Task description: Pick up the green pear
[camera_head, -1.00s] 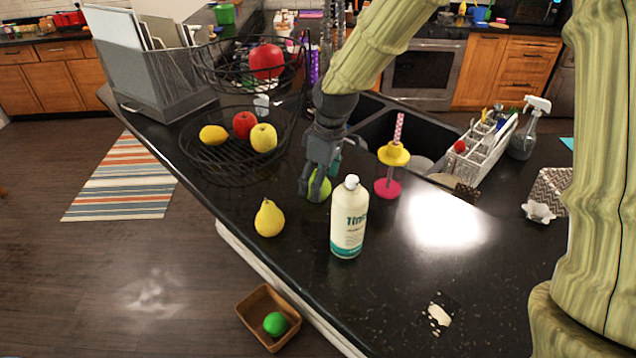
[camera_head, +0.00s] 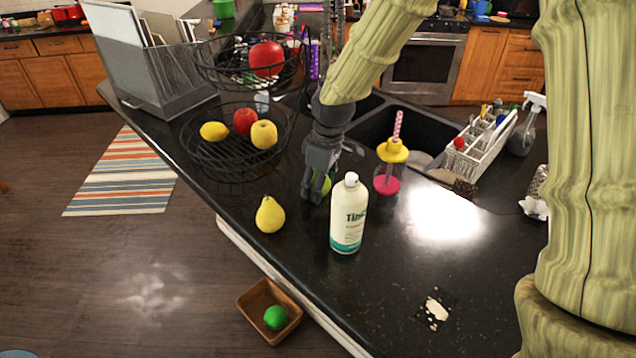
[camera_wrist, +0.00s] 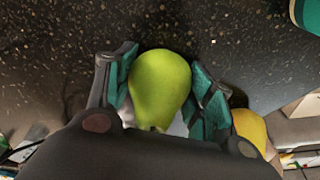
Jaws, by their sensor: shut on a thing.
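The green pear (camera_wrist: 160,85) sits between the two teal-padded fingers of my gripper (camera_wrist: 163,92) in the wrist view, with both pads against its sides. In the head view my gripper (camera_head: 317,186) points down at the counter behind the white bottle, and only a sliver of the green pear (camera_head: 327,185) shows beside the fingers. The gripper is shut on the pear. I cannot tell whether the pear still touches the counter.
A white bottle (camera_head: 348,217) stands close in front of my gripper. A yellow pear (camera_head: 269,214) is to the left. A yellow-topped pink item (camera_head: 388,168) stands to the right by the sink. A wire fruit basket (camera_head: 235,160) is behind left. The counter's front right is mostly clear.

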